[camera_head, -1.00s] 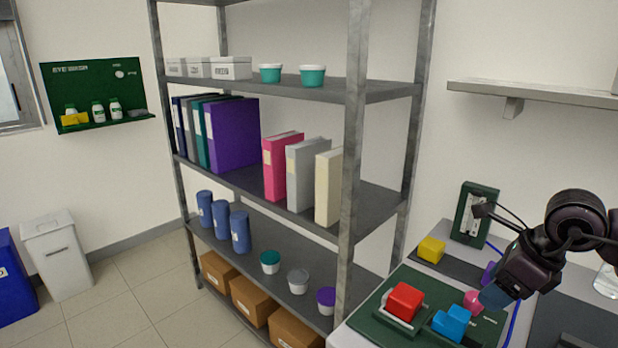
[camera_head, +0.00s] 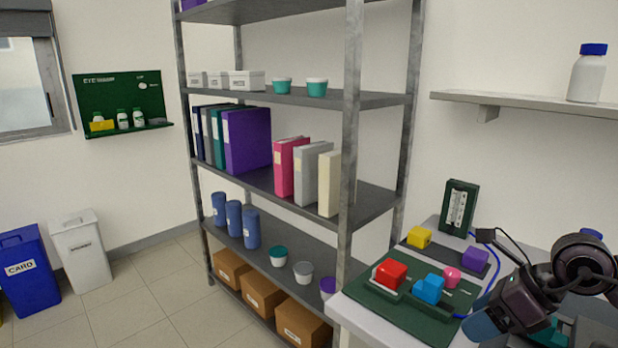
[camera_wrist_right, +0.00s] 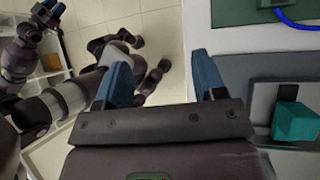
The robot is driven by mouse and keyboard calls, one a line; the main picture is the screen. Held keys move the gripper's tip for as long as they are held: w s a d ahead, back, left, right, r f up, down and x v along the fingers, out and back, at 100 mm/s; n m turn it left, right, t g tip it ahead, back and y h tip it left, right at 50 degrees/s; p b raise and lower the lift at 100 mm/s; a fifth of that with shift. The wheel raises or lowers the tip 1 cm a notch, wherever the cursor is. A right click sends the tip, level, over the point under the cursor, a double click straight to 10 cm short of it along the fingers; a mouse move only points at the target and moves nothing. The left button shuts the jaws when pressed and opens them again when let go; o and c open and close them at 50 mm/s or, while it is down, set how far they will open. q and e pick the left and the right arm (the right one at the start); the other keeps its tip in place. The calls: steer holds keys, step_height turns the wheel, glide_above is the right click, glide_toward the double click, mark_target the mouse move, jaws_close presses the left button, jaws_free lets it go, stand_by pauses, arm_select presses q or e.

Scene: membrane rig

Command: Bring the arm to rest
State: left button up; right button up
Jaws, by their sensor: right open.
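My right gripper (camera_head: 484,322) is at the lower right of the head view, over the front part of the bench. In the right wrist view its two blue fingers (camera_wrist_right: 160,80) stand wide apart with nothing between them. Behind the fingers that view shows the tiled floor and parts of my own body. The green board (camera_head: 420,318) with a red block (camera_head: 391,273), a blue block (camera_head: 428,289) and a pink piece (camera_head: 451,276) lies left of the gripper, apart from it. My left gripper is not seen in the head view.
A yellow block (camera_head: 419,237) and a purple block (camera_head: 475,258) sit on a dark strip behind the board. A green gauge stand (camera_head: 459,208) with a blue cable is at the back. A teal block (camera_wrist_right: 296,122) shows beside the right gripper. A tall shelf rack (camera_head: 352,130) stands left of the bench.

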steer(key=s+a+r+m+t+y, duration=0.1)
steer(key=a+r+m+t+y, duration=0.1)
steer(key=a+m+t+y, duration=0.4)
steer(key=d+f+m+t+h, duration=0.25)
steer(key=m+t+h, duration=0.3)
steer(key=m, duration=0.65)
steer(key=d+f+m+t+h, duration=0.2)
steer(key=d+m+t+h, duration=0.3)
steer(key=m, duration=0.8)
steer(key=s+f+m+g+h, duration=0.6)
steer(key=f+m+g, duration=0.1)
steer(key=f, duration=0.1)
steer(key=s+a+f+m+g+y, duration=0.2)
steer(key=s+f+m+g, duration=0.1)
steer(key=s+f+g, duration=0.4)
steer(key=s+a+f+m+g+y, duration=0.1)
steer(key=s+a+f+m+g, duration=0.25)
steer(key=s, duration=0.55)
steer(key=w+f+n+t, duration=0.1)
steer(key=w+f+t, duration=0.6)
steer(key=f, duration=0.4)
steer(key=shift+w+d+n+t+y, duration=0.2)
steer(key=shift+d+n+t+y, duration=0.2)
steer(key=shift+t, duration=0.3)
